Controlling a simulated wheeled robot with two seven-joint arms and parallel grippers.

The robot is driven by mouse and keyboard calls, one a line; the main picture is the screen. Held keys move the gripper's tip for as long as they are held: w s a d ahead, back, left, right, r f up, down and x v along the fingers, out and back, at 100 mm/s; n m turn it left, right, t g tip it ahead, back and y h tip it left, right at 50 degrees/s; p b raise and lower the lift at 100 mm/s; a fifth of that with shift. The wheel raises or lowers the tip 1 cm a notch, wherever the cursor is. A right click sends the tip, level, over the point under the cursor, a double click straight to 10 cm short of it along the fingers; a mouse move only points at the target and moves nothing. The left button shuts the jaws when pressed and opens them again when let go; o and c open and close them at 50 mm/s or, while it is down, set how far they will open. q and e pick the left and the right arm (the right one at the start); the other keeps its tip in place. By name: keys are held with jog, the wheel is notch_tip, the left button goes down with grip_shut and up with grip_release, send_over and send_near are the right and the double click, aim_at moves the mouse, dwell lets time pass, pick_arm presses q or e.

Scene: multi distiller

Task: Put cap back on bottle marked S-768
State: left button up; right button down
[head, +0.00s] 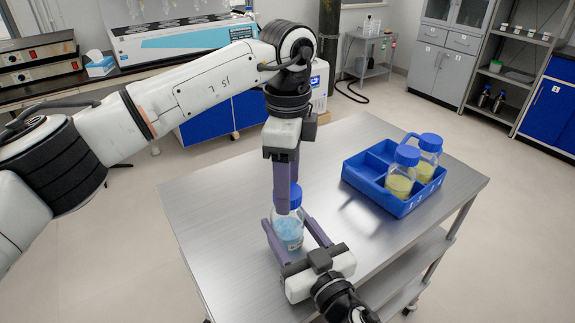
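A clear bottle with light blue contents (289,232) stands upright on the steel table. A blue cap (296,196) is at its mouth; I cannot tell whether it is seated or held just above. My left gripper (285,203) points straight down from above, its fingers around the cap, the near finger hiding part of it. My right gripper (286,221) comes from the front edge, low, with one finger on each side of the bottle, closed around its body. No marking on the bottle is readable.
A blue divided tray (372,189) at the table's right holds two blue-capped bottles with yellow contents, one (402,174) in front of the other (428,158). The steel table (215,205) is bare on the left and between the blue bottle and the tray.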

pick_arm(q)
jog(key=shift+f, duration=0.4)
jog(key=shift+c, duration=0.2)
